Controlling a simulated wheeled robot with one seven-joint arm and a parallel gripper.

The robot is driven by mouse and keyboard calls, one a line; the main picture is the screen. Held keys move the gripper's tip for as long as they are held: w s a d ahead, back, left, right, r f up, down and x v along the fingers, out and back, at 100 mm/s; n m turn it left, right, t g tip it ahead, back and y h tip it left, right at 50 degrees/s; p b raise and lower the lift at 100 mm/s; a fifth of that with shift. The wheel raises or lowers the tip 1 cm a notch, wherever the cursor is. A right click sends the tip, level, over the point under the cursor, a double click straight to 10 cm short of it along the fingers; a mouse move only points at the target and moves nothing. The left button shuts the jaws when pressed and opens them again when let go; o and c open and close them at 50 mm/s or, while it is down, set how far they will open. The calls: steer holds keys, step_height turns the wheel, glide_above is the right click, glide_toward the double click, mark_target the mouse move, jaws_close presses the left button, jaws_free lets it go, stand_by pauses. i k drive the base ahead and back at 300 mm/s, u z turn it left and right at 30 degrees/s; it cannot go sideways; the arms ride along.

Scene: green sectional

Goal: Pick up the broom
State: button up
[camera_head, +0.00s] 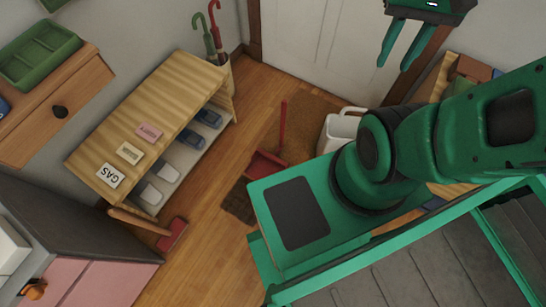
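The broom (268,163) appears to lie on the wooden floor left of my base. It has a thin red handle pointing to the top of the picture and a red head. A dark brown part below the head looks like its bristles, and my green base hides some of its right side. My gripper (397,57) is at the top right, raised in front of the white door. Its two green fingers are apart with nothing between them. It is well away from the broom.
A wooden shelf (165,85) with shoes stands on the left. Umbrellas (215,35) stand behind it. A wooden-handled, red-headed tool (172,234) lies near pink cabinets (105,280). A brown doormat (310,112) and white container (338,130) are near the door (320,45). Floor left of the broom is clear.

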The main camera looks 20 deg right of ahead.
mark_target(171, 234)
steer(key=u, duration=1.1)
steer(key=k, duration=0.4)
steer(key=z, duration=0.35)
